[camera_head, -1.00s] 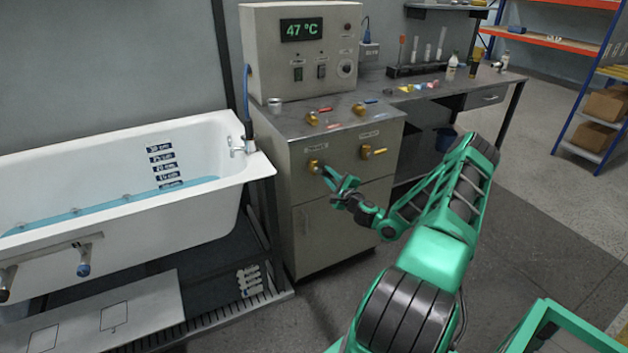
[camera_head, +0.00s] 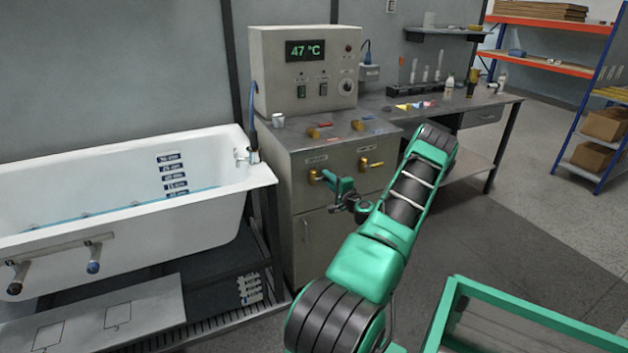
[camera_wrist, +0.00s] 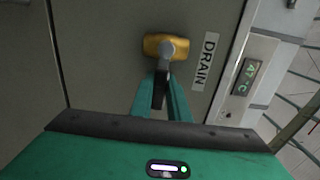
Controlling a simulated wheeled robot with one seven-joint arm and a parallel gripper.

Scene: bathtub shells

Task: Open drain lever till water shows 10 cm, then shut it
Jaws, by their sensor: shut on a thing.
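The drain valve (camera_head: 314,175) is a yellow fitting on the cabinet's front; it also shows in the wrist view (camera_wrist: 153,45) beside a label reading DRAIN. Its grey lever stem points toward my gripper, and the dark lever handle (camera_wrist: 160,88) lies between my fingers. My gripper (camera_head: 338,184) is shut on this handle. The white bathtub (camera_head: 215,225) holds blue water (camera_head: 120,213), seen as a thin strip. The depth labels (camera_head: 175,177) are on its inner wall; the waterline is around the lowest ones, too small to read exactly.
The control box (camera_head: 305,75) above the cabinet reads 47 °C. Small red and blue levers lie on the cabinet top. A bench (camera_head: 440,107) with lab items stands to the right.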

